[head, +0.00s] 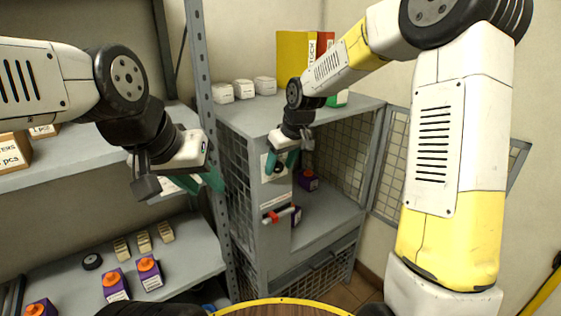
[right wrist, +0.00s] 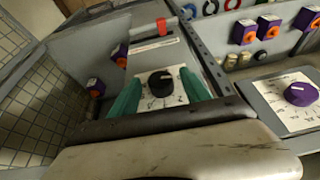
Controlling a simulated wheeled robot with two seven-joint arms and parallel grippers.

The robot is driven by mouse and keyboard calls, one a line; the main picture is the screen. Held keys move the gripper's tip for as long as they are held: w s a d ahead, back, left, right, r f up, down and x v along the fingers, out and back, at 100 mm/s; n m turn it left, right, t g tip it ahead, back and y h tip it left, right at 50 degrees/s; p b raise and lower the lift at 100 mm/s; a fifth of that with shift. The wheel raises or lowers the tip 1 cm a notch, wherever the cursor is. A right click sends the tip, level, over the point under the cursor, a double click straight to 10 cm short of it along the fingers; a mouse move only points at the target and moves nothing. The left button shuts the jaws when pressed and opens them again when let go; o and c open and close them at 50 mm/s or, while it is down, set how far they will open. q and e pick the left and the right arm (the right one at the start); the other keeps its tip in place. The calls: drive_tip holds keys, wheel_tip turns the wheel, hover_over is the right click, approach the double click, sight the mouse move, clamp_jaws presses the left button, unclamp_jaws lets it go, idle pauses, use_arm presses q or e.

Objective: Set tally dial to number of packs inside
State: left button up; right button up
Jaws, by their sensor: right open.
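The tally dial (right wrist: 160,83) is a black knob with a pale pointer mark on a white numbered plate (right wrist: 178,98); its numbers are too small to read. The plate is on the front post of a grey mesh cabinet (head: 270,226). My right gripper (head: 281,163) is open, its teal fingers on either side of the dial; I cannot tell if they touch it. Inside the cabinet I see a purple pack (head: 308,181) on the upper level and another purple pack (head: 297,212) partly hidden by the post. My left gripper (head: 199,181) hangs by the shelf upright, its opening unclear.
The mesh door (head: 391,150) stands open at the right. A red-handled latch (head: 274,217) sits below the dial. A purple knob (right wrist: 300,93) on another plate shows in the right wrist view.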

drive_tip(key=shift+c, duration=0.3)
clamp_jaws()
drive_tip(key=shift+d, duration=0.1)
drive_tip(key=g+y, duration=0.2)
drive_tip(key=y, duration=0.1)
drive_tip(key=shift+w+d+f+m, duration=0.15)
drive_tip(key=shift+w+d+m, duration=0.05)
drive_tip(key=shift+m, duration=0.2)
drive_tip(key=shift+w+d+f+m+g+y, duration=0.1)
drive_tip(key=shift+m+g+y, duration=0.1)
drive_tip(key=shift+g+y, duration=0.45)
drive_tip(key=shift+d+m+g+y, duration=0.1)
drive_tip(key=shift+m+g+y, duration=0.2)
drive_tip(key=shift+y, duration=0.65)
drive_tip(key=shift+o, duration=0.3)
unclamp_jaws()
